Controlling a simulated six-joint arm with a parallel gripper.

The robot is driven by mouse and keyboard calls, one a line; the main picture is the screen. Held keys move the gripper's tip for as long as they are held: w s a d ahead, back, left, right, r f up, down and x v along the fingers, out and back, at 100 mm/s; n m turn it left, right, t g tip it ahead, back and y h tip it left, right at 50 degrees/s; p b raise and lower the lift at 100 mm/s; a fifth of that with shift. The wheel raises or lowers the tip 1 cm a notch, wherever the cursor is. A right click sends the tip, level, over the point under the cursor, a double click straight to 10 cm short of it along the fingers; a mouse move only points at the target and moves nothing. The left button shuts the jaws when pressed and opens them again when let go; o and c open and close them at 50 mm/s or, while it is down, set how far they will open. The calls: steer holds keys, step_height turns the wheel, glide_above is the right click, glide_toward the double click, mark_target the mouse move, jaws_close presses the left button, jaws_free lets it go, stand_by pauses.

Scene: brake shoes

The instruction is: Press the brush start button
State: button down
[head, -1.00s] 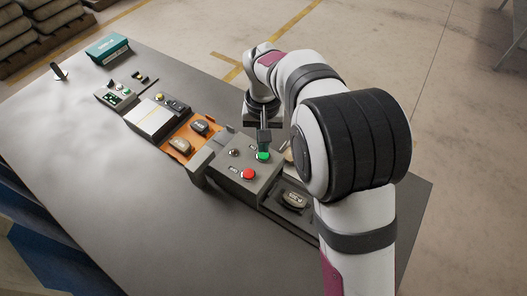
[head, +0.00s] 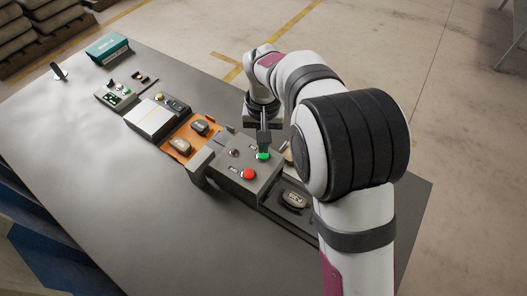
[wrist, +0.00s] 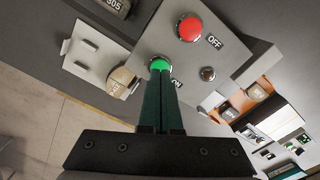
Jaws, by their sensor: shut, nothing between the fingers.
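The control box (head: 233,172) is a grey block on the table with a green button (head: 263,156), a red button (head: 248,174) and a small dark metallic knob (head: 234,152). In the wrist view, the green button (wrist: 159,64) has an ON label beside it, partly hidden by my fingers. The red button (wrist: 189,28) has an OFF label. My gripper (head: 264,149) points down at the green button with its fingers shut and empty. In the wrist view, the fingertips (wrist: 160,73) overlap the green button's edge. I cannot tell whether they touch or press it.
An orange tray (head: 184,134) with two brake pads lies left of the box. A tray with a pad (head: 294,199) lies to its right. Further left are a white-topped unit (head: 152,118) and a teal box (head: 108,47). The table's front left is clear.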

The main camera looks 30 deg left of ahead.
steer(key=shift+f, duration=0.85)
steer(key=shift+r, duration=3.55)
steer(key=shift+d+r, duration=0.1)
steer(key=shift+d, duration=0.2)
steer(key=s+d+r+m, duration=0.2)
steer(key=s+d+m, duration=0.1)
steer(key=d, duration=0.5)
steer(key=s+d+r+m+y, duration=0.1)
steer(key=s+d+r+m, duration=0.15)
steer(key=d, duration=0.55)
steer(key=s+d+r+m, duration=0.2)
steer(key=s+d, duration=0.1)
steer(key=d, duration=0.5)
steer(key=s+d+f+m, duration=0.3)
steer(key=s+d+m, duration=0.1)
steer(key=s, duration=0.6)
steer(key=shift+d+f+y, duration=0.25)
steer(key=shift+d+y, duration=0.15)
steer(key=shift+d, duration=0.35)
